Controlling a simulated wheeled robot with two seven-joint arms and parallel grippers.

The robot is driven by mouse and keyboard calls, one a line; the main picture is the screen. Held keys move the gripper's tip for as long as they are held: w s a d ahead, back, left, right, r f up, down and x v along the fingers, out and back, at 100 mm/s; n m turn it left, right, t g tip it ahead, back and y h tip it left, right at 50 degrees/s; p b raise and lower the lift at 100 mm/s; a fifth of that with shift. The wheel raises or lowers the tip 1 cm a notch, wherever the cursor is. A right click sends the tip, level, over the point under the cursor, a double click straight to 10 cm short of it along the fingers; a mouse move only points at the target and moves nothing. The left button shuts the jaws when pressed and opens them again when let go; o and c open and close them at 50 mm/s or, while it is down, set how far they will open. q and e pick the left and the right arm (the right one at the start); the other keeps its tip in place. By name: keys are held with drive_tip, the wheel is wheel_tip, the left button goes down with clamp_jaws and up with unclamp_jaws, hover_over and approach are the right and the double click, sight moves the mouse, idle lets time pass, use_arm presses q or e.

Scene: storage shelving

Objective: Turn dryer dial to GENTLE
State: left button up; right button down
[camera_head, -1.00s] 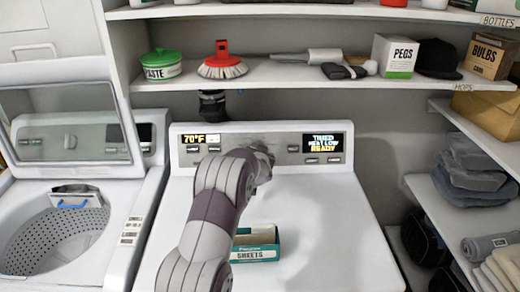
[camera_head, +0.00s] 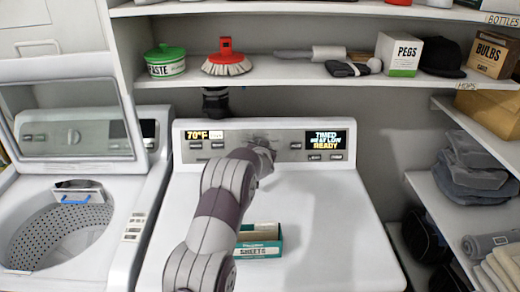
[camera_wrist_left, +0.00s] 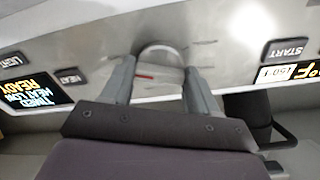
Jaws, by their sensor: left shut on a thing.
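The dryer (camera_head: 325,200) stands in the middle with its control panel (camera_head: 285,140) along the back. My left gripper (camera_head: 262,150) reaches the middle of the panel, and my arm hides the dial in the head view. In the left wrist view, tilted and nearly upside down, the pale round dial (camera_wrist_left: 161,53) carries a short red mark. The left gripper's fingers (camera_wrist_left: 160,68) are on both sides of it, shut on it. The right display (camera_head: 325,140) reads TIMED, HEAT LOW, READY. The dial's own labels are too blurred to read. My right gripper is not in view.
A SHEETS box (camera_head: 258,241) sits on the dryer top beside my arm. The washer (camera_head: 70,215) stands open at left. A shelf (camera_head: 285,76) with a tub, brush and PEGS box runs above the panel. The dryer top's right side is clear.

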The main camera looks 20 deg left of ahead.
use_arm(q)
drive_tip(key=n, duration=0.7)
drive_tip(key=shift+y, duration=0.3)
drive_tip(key=n, duration=0.6)
drive_tip(key=shift+d+f+n+g, duration=0.1)
drive_tip(key=shift+n+g, duration=0.3)
drive_tip(key=n, duration=1)
drive_tip(key=shift+g, duration=0.4)
drive_tip(key=shift+n, duration=1.5)
drive_tip(key=shift+f+n, duration=0.1)
drive_tip(key=shift+n, duration=0.2)
drive_tip(key=o, duration=1)
drive_tip(key=shift+r, duration=0.2)
